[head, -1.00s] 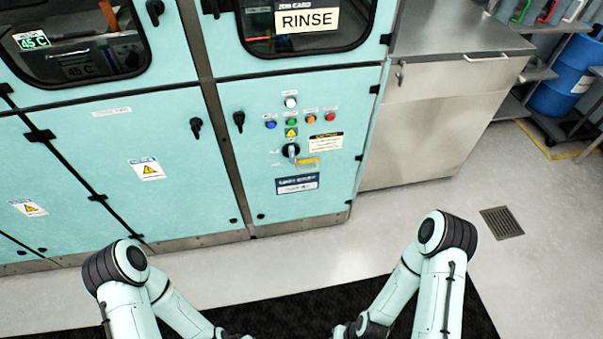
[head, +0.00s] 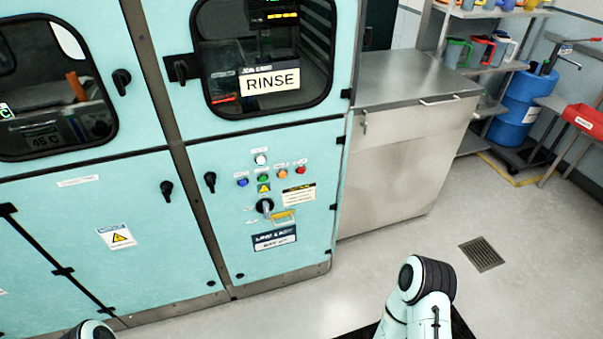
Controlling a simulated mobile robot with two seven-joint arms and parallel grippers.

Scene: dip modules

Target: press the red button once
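The red button (head: 300,170) is a small round button on the front panel of the teal cabinet, at the right end of a row. Left of it in that row are an orange button (head: 282,174), a green button (head: 263,178) and a blue button (head: 242,182). A white button or lamp (head: 261,159) sits above the green one. My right arm shows at the bottom right, well apart from the panel. Only a bit of my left arm shows at the bottom left edge. Neither gripper is in the picture.
A black rotary switch (head: 264,206) sits below the buttons, with a yellow tag beside it. A steel counter (head: 400,150) stands right of the cabinet. Grey floor with a drain grate (head: 482,254) lies in front. A blue drum (head: 520,108) stands at the far right.

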